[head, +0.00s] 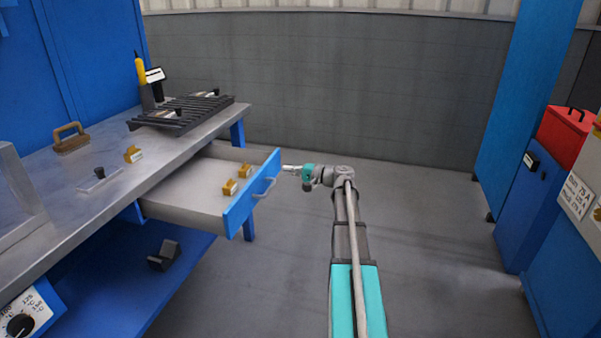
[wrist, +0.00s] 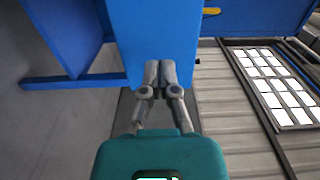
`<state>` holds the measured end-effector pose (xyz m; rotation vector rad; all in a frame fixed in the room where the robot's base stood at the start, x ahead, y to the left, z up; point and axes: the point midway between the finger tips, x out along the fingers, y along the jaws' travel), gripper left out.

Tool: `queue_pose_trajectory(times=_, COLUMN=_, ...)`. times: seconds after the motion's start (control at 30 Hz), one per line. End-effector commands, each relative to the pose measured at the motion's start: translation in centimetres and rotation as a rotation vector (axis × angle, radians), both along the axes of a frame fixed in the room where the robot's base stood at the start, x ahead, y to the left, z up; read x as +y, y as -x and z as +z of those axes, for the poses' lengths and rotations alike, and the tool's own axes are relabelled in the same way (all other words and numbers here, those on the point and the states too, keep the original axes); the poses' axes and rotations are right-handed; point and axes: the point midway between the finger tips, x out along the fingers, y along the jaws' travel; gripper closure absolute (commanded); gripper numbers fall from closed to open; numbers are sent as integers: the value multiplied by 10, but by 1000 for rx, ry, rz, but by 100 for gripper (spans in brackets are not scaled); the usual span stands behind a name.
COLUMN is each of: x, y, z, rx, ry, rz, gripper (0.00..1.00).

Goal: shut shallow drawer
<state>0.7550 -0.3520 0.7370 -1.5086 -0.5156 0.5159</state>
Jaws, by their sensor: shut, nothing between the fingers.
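The shallow drawer (head: 185,195) stands pulled out from under the grey workbench, with a blue front and a grey bar handle (head: 264,187). Yellow pieces (head: 230,187) lie inside it. My gripper (head: 286,168) is shut and empty at the drawer's front, on its outer side, to the right of the handle in the head view. In the wrist view my gripper's fingertips (wrist: 160,64) are together against or just short of a blue panel (wrist: 155,30), which looks like the drawer front. I cannot tell whether they touch it. The handle is not clear in the wrist view.
The workbench (head: 75,205) carries a slatted black rack (head: 185,110), a wooden-handled brush (head: 70,138) and a yellow piece (head: 133,154). A dark block (head: 163,256) lies on the blue lower shelf. Blue cabinets with a red box (head: 563,135) stand right. The floor between is clear.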

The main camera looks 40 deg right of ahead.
Motion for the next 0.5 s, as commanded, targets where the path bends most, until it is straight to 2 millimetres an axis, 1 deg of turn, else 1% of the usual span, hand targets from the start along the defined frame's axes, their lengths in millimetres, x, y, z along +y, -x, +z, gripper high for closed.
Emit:
queue_pose_trajectory(times=0.03, x=4, y=-6, z=0, rx=0, ry=0, rz=1, gripper=100)
queue_pose_trajectory(times=0.2, x=14, y=-19, z=0, rx=0, ry=0, rz=1, gripper=100)
queue_pose_trajectory(times=0.33, x=19, y=-24, z=0, rx=0, ry=0, rz=0, gripper=100)
queue_pose_trajectory(times=0.5, x=20, y=-26, z=0, rx=0, ry=0, rz=0, gripper=100)
